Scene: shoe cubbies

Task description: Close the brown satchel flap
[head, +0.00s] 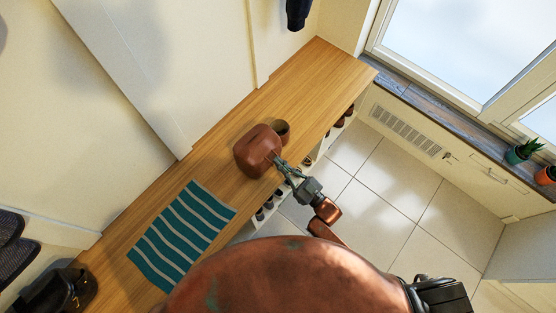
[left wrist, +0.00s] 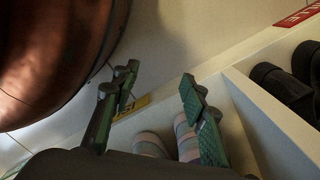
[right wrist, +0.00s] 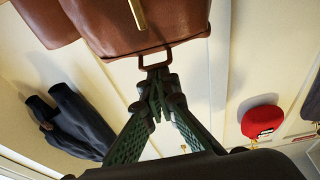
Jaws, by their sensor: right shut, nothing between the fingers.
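The brown satchel (head: 256,151) sits on the wooden bench top, a rounded reddish-brown shape in the head view. In the right wrist view its leather (right wrist: 165,22) fills the top, with a brass strip and a small brown loop (right wrist: 158,58) hanging below. A second brown leather part shows at the upper left; I cannot tell how far the flap is open. My right gripper (right wrist: 157,88) is shut and empty, its tips at or just below the loop; contact is unclear. It reaches the satchel's right side in the head view (head: 277,160). My left gripper (left wrist: 158,88) is open and empty.
A teal striped mat (head: 183,236) lies on the bench (head: 320,82). Shoes fill cubbies below; cubby walls (left wrist: 262,120) are near my left gripper. A black bag (head: 62,291) is at lower left.

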